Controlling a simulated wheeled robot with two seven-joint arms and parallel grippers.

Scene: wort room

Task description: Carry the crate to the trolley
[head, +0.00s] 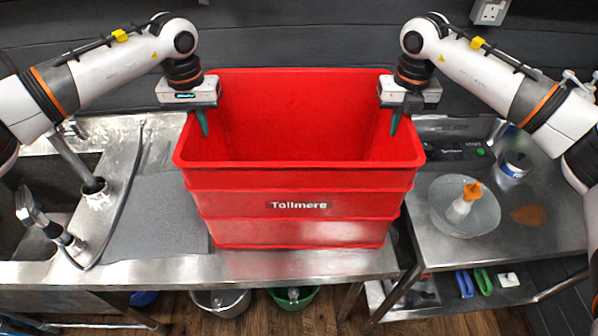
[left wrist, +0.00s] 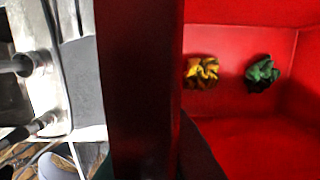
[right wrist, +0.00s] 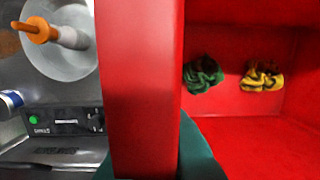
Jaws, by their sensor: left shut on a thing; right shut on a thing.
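The red crate (head: 300,178), with a white name on its front, is upright over the steel counter. I cannot tell whether its base touches the top. My left gripper (head: 203,122) is shut on its left wall and my right gripper (head: 395,122) on its right wall. The left wrist view shows the gripped wall (left wrist: 140,90), as does the right wrist view (right wrist: 140,85). A crumpled yellow cloth (left wrist: 201,72) and a green one (left wrist: 262,74) lie inside. No trolley can be made out for certain.
A steel counter (head: 130,272) with a grey mat (head: 155,215), sink and hose tap (head: 40,215) extends left. On the right, a steel unit (head: 470,255) holds a clear dish (head: 440,215) with an orange-topped bottle (head: 463,202). Buckets (head: 220,300) stand on the floor below.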

